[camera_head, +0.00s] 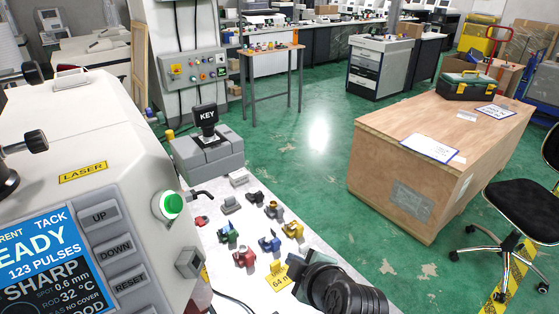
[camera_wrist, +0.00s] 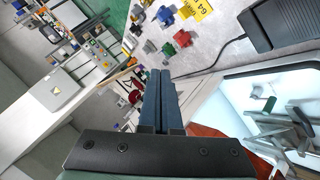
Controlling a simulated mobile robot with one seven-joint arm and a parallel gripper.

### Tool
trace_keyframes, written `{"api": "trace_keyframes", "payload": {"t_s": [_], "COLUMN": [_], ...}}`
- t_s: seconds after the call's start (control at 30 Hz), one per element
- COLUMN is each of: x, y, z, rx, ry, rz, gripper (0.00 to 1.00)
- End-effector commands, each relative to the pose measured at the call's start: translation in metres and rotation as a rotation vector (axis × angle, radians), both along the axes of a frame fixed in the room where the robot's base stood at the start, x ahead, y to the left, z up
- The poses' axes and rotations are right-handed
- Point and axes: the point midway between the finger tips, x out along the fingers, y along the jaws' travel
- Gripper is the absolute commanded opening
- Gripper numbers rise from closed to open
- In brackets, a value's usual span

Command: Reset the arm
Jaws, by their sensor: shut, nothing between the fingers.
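My gripper (camera_wrist: 160,75) shows in the wrist view as two long dark blue fingers. They lie side by side, pressed together, with nothing between them. The wide black mount of the fingers fills the lower part of that view. Past the fingertips are a pale work surface and small coloured parts, including a red one (camera_wrist: 182,39) and a blue one (camera_wrist: 165,15). The fingers appear apart from these parts.
In the head view, a laser machine (camera_head: 98,140) with a lit screen stands close on the left. A white bench (camera_head: 267,187) holds several coloured parts and a KEY switch box (camera_head: 205,152). A wooden crate (camera_head: 380,170) and black chair (camera_head: 520,205) stand right. Green floor between is clear.

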Motion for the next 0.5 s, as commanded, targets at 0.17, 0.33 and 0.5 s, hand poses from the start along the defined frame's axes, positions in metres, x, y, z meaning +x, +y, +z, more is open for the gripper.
{"api": "trace_keyframes", "payload": {"t_s": [0.17,0.33,0.5], "x": [0.03,0.017,-0.033], "y": [0.001,0.009,0.019], "z": [0.141,0.271,0.39], "rx": [0.165,0.418,0.732], "ry": [-0.302,-0.59,-0.864], "rz": [-0.237,-0.356,-0.365], "gripper": [0.0,0.0,0.0]}}
